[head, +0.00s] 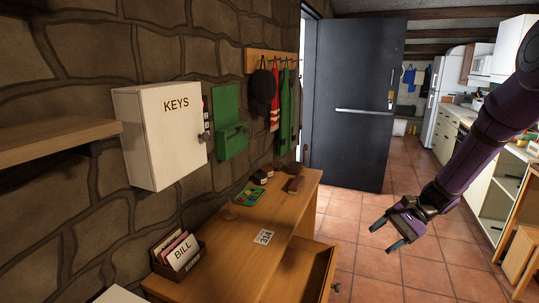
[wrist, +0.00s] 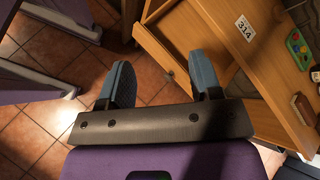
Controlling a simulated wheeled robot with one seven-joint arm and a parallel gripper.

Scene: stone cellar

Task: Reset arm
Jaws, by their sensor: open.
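My gripper (head: 387,236) is at the end of my purple arm, on the right of the head view, over the tiled floor. It is open and nothing is between its blue fingers. In the wrist view my gripper (wrist: 165,88) also shows with its fingers apart. The wooden desk (head: 222,240) stands to its left, and its drawer (head: 303,273) is pulled out. The drawer also shows in the wrist view (wrist: 160,55), just beyond the fingers. My gripper looks apart from the desk and drawer.
A white KEYS box (head: 160,140), a green wall holder (head: 229,125) and a coat rack (head: 270,63) hang on the stone wall. A BILL letter holder (head: 180,258) and 314 card (head: 264,237) are on the desk. A dark door (head: 355,85) stands open. Kitchen cabinets line the right; floor between is clear.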

